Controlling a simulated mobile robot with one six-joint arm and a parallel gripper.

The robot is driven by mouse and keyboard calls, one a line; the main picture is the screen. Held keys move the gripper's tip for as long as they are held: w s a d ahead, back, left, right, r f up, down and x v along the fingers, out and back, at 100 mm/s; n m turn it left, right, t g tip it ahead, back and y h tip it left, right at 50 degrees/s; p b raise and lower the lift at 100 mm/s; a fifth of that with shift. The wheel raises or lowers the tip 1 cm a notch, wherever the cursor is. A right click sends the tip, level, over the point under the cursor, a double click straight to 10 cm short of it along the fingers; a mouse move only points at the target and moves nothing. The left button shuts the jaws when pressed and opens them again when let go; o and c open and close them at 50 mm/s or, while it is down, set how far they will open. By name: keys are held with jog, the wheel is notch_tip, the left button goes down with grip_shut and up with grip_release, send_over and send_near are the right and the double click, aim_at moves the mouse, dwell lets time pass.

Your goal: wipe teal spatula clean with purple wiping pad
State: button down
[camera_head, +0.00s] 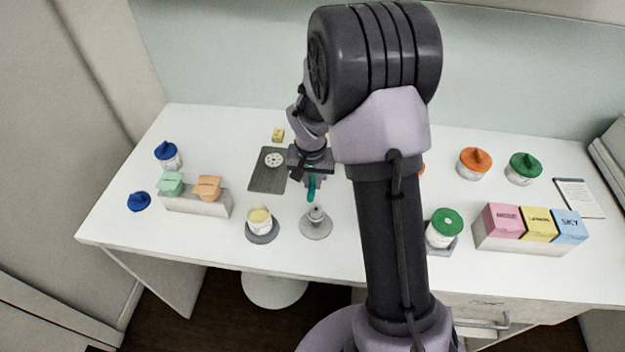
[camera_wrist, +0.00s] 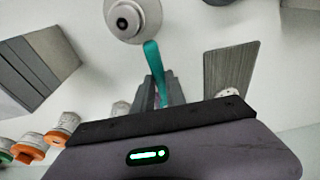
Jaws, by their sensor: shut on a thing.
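My gripper (camera_head: 314,181) is shut on the teal spatula (camera_head: 311,190) and holds it above the white desk, behind a round grey stand (camera_head: 316,229). In the wrist view, the teal spatula (camera_wrist: 152,58) runs from between my gripper's fingers (camera_wrist: 160,92) up toward the stand (camera_wrist: 125,22). Its end overlaps the stand's rim in that picture; I cannot tell whether they touch. The spatula's held end is partly hidden by the fingers. I cannot make out a purple wiping pad in either view.
A grey holder (camera_head: 190,204) with mint and orange blocks stands at left. A cream-filled jar (camera_head: 260,221) stands left of the stand. A dark mat (camera_head: 264,183) lies behind it. A green-lidded jar (camera_head: 440,236) and labelled boxes (camera_head: 527,243) stand at right. My arm hides the desk's middle.

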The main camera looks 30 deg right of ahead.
jog(key=shift+f+b, duration=0.5)
jog(key=shift+b, duration=0.1)
dwell(0.7)
dwell(0.4)
jog(key=shift+s+a+b, duration=0.4)
jog(key=shift+s+a, duration=0.1)
jog(key=shift+s, duration=0.1)
jog(key=shift+w+d, duration=0.5)
jog(key=shift+w, duration=0.05)
jog(key=shift+s+a+b, duration=0.45)
jog(key=shift+s+b, duration=0.1)
jog(key=shift+w+d, duration=0.45)
jog(key=shift+w, duration=0.15)
jog(key=shift+r, duration=0.1)
jog(key=shift+r+p, duration=0.1)
jog(key=shift+p, duration=0.25)
